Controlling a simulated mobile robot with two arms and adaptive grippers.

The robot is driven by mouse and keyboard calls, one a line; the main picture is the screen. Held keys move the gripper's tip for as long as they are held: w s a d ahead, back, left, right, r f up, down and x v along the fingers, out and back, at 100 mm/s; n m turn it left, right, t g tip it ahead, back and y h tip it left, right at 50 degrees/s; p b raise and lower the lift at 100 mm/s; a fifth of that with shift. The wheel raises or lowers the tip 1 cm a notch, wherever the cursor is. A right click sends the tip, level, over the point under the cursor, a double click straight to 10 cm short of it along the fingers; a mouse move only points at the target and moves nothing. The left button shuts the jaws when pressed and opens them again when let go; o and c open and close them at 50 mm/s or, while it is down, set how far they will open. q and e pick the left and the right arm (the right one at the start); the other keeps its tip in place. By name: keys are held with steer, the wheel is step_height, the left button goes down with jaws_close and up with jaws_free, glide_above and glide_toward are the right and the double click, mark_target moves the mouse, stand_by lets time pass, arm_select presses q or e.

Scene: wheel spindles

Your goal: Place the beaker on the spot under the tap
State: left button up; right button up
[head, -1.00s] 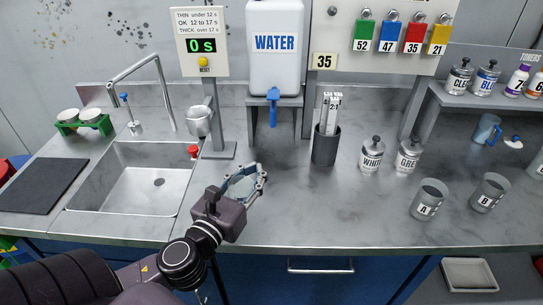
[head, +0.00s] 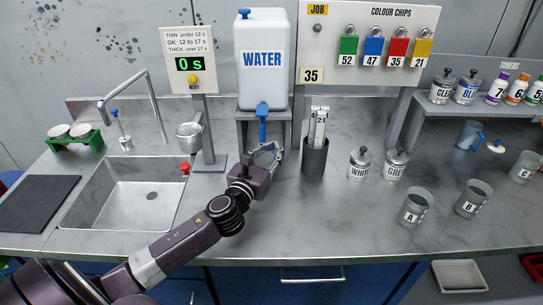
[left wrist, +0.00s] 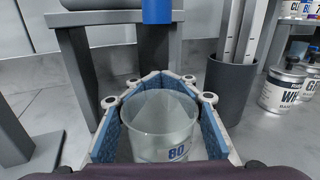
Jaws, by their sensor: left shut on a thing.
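My left gripper (head: 266,160) is shut around a clear beaker (left wrist: 160,122), which has a blue "80" on its side. The beaker is upright between the blue finger pads in the left wrist view. In the head view it is mostly hidden by the gripper. The blue tap (head: 262,122) hangs from the white water tank (head: 263,75), and also shows at the top of the left wrist view (left wrist: 157,11). The beaker is in front of the tank's stand and close to the tap. The spot under the tap is hidden by the gripper. My right gripper is not in view.
A dark cup with strips (head: 314,158) stands right of the tank stand (head: 243,125). The timer post and its metal cup (head: 189,136) are to the left, beside the sink (head: 130,195). The front counter on the right is clear up to cup A (head: 415,207).

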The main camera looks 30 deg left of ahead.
arm_select(q)
steer(key=shift+f, duration=1.45)
steer(key=shift+f+b, duration=0.1)
steer(key=shift+b, duration=0.25)
steer(key=o, duration=1.2)
steer(key=shift+s, duration=0.15)
steer(key=s, duration=0.3)
steer(key=s+d+b, duration=0.1)
steer(key=s, duration=0.6)
steer(key=shift+s+d, duration=0.3)
steer(key=shift+s, duration=0.55)
steer(key=shift+r, duration=0.2)
